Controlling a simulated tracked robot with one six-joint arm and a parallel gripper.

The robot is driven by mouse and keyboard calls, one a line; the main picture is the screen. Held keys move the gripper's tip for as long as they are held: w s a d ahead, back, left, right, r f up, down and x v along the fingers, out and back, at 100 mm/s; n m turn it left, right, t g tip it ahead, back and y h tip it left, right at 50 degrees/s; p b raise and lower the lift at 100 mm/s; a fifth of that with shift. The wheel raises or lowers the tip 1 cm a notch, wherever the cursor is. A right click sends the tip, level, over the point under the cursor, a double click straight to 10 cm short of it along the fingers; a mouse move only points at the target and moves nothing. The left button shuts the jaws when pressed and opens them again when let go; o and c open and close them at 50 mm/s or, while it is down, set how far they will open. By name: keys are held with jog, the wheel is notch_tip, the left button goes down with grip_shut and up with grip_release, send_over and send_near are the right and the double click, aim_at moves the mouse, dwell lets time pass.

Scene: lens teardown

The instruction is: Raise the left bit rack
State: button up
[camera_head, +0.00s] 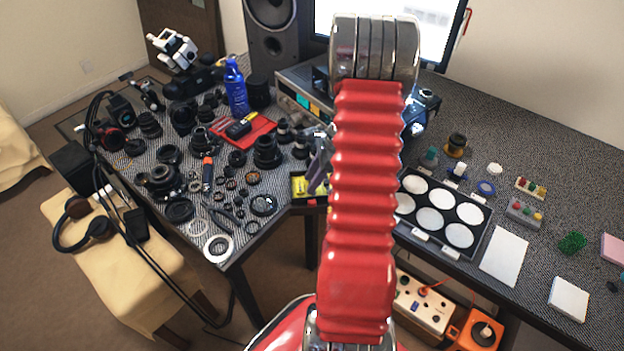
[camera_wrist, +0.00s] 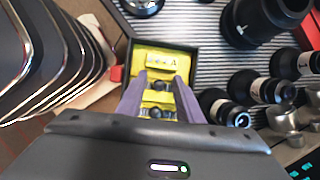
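Yellow bit racks sit in a dark open case at the near edge of the desk. In the wrist view, one yellow rack (camera_wrist: 162,60) lies just beyond my fingertips, and another yellow part (camera_wrist: 158,112) shows between the fingers. In the head view, a yellow rack (camera_head: 300,187) shows left of my red arm; the rest of the case is hidden behind the arm. I cannot tell which rack is the left one. My gripper (camera_wrist: 161,76) is open, its two grey-purple fingers apart over the case. It also shows partly in the head view (camera_head: 318,165). Contact is unclear.
Lens parts and rings crowd the desk left of the case. A large black lens barrel (camera_wrist: 262,18) and several smaller cylinders stand right of the case in the wrist view. A black tray with white discs (camera_head: 471,215) lies right of my arm.

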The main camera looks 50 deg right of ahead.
jog(key=shift+c, duration=0.6)
grip_shut()
jog(key=shift+s+d, duration=0.1)
jog(key=shift+s+d+r+t+y, duration=0.1)
jog(key=shift+t+y, duration=0.3)
jog(key=shift+y, duration=0.1)
jog(key=shift+o, duration=0.6)
grip_release()
jog(key=shift+r, duration=0.1)
jog(key=v, duration=1.3)
jog(key=shift+d+r, duration=0.15)
jog(key=shift+r, duration=0.05)
